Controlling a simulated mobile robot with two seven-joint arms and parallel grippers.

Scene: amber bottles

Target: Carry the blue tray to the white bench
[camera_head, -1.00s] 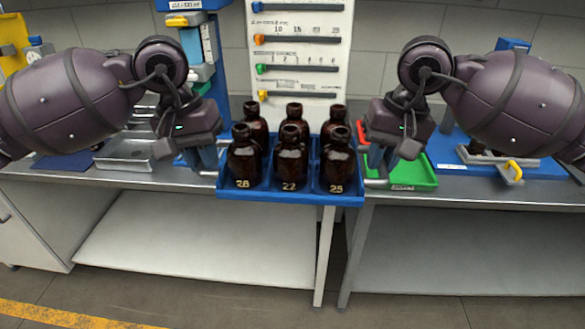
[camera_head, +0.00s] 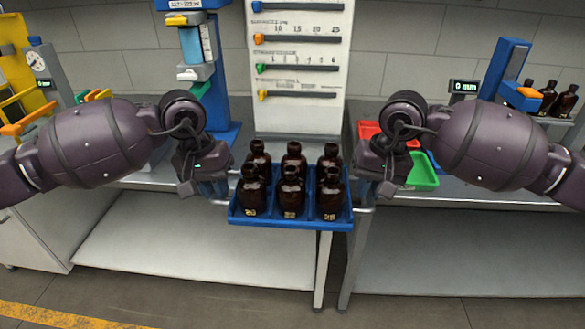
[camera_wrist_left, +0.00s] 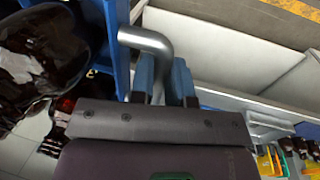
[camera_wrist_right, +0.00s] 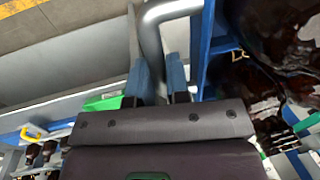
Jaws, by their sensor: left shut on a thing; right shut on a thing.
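The blue tray (camera_head: 290,224) is in front of the bench edge and looks level. It carries several upright dark amber bottles (camera_head: 290,194) in two rows; the front ones have number labels. My left gripper (camera_head: 221,190) is shut on the tray's left metal handle; the left wrist view shows its blue fingers around the bent bar (camera_wrist_left: 147,40). My right gripper (camera_head: 360,192) is shut on the right handle, with the bar (camera_wrist_right: 152,35) also between its fingers. A bench with a grey top (camera_head: 465,192) and pale lower panels is behind; I cannot tell if it is the white bench.
On the bench, a white board with coloured sliders (camera_head: 297,70) stands behind the tray. A blue press (camera_head: 215,85) is to its left. A green bin (camera_head: 423,172) and red bin (camera_head: 370,131) are to its right. More bottles (camera_head: 548,97) stand far right.

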